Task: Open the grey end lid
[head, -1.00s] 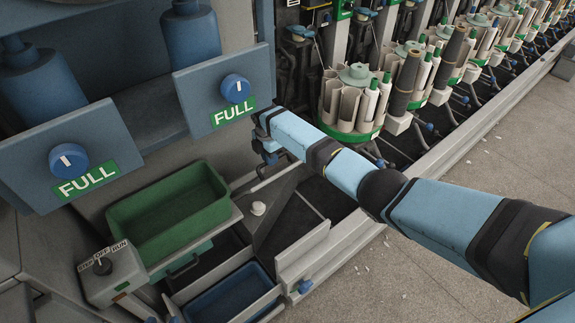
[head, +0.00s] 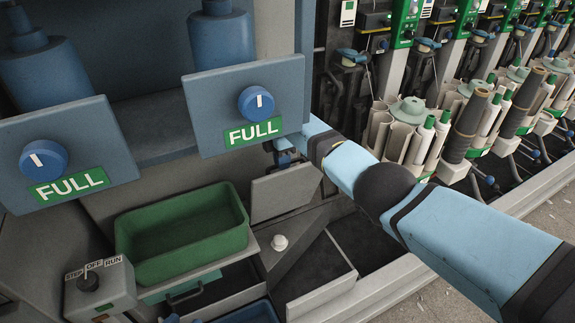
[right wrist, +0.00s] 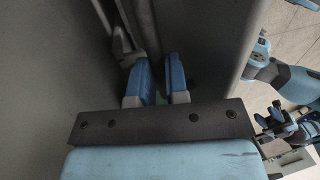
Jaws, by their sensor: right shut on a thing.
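The grey end lid (head: 286,193) is a flat grey panel below the right-hand FULL panel in the head view. It stands tilted up beside the open dark bay. My right gripper (head: 285,154) is at its upper edge, partly hidden behind the FULL panel and my own arm. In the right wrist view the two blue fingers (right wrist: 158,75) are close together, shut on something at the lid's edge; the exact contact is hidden. My left gripper is not in view.
A green bin (head: 185,238) stands left of the lid. A white knob (head: 279,242) sits below it. The FULL panel (head: 246,103) hangs close above my right gripper. A switch box (head: 100,287) is at lower left. Spindles with yarn tubes (head: 410,130) line the right.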

